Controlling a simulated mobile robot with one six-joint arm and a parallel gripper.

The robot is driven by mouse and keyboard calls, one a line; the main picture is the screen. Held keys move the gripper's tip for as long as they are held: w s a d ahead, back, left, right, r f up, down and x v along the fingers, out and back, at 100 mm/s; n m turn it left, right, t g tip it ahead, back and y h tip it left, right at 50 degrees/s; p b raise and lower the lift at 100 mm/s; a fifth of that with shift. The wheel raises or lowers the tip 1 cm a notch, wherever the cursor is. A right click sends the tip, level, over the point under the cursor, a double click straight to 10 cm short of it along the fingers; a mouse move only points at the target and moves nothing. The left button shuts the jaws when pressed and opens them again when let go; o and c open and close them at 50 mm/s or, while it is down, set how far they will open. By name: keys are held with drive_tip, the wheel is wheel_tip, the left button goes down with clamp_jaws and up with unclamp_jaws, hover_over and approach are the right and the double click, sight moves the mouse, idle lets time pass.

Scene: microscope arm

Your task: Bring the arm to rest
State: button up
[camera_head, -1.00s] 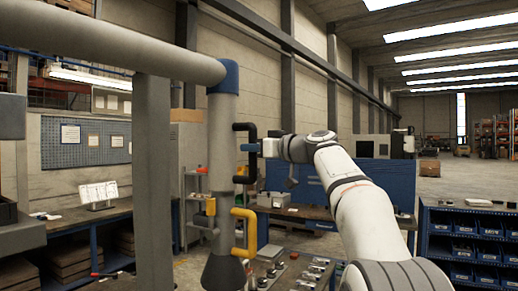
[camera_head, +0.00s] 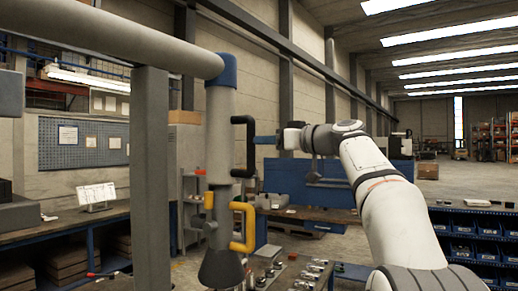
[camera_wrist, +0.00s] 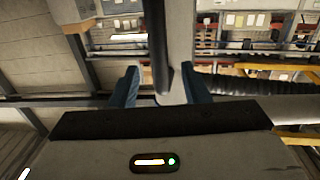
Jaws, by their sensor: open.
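The microscope arm is a grey horizontal tube (camera_head: 130,38) with a blue elbow and a vertical grey column (camera_head: 220,125) ending in a dark cone. A black handle (camera_head: 249,146) and a yellow handle (camera_head: 250,228) stick out from the column's right side. My gripper (camera_head: 258,140) is open, just right of the black handle at its upper part. In the wrist view its two blue fingers (camera_wrist: 159,88) stand apart with the black handle (camera_wrist: 157,45) and the grey column (camera_wrist: 180,40) showing between and beyond them. I see no contact with the handle.
A grey post (camera_head: 150,180) stands left of the column. A bench (camera_head: 60,232) is at the left, and small parts lie below the cone. A blue bin rack (camera_head: 475,240) stands at the right. Floor is open behind it.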

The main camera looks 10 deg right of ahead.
drive_tip(key=shift+s+d, duration=0.4)
drive_tip(key=shift+s, duration=0.05)
drive_tip(key=s+a+f+m+g+h, duration=0.25)
drive_tip(key=s+f, duration=0.35)
drive_tip(key=f, duration=0.5)
drive_tip(key=s+a+f+m+g+h, duration=0.1)
drive_tip(key=s+f+m+g+h, duration=0.25)
drive_tip(key=f, duration=0.75)
drive_tip(key=s+d+f+m+g+h, duration=0.1)
drive_tip(key=s+d+f+g+h, duration=0.1)
drive_tip(key=s+f, duration=1)
drive_tip(key=s+d+f+m+g+h, duration=0.1)
drive_tip(key=s+f+h, duration=0.3)
drive_tip(key=s+f, duration=0.9)
wheel_tip(320, 180, down, 2)
drive_tip(key=shift+s+d+m+g, duration=0.3)
drive_tip(key=shift+d+g, duration=0.1)
drive_tip(key=shift+d, duration=0.1)
drive_tip(key=shift+c, duration=0.6)
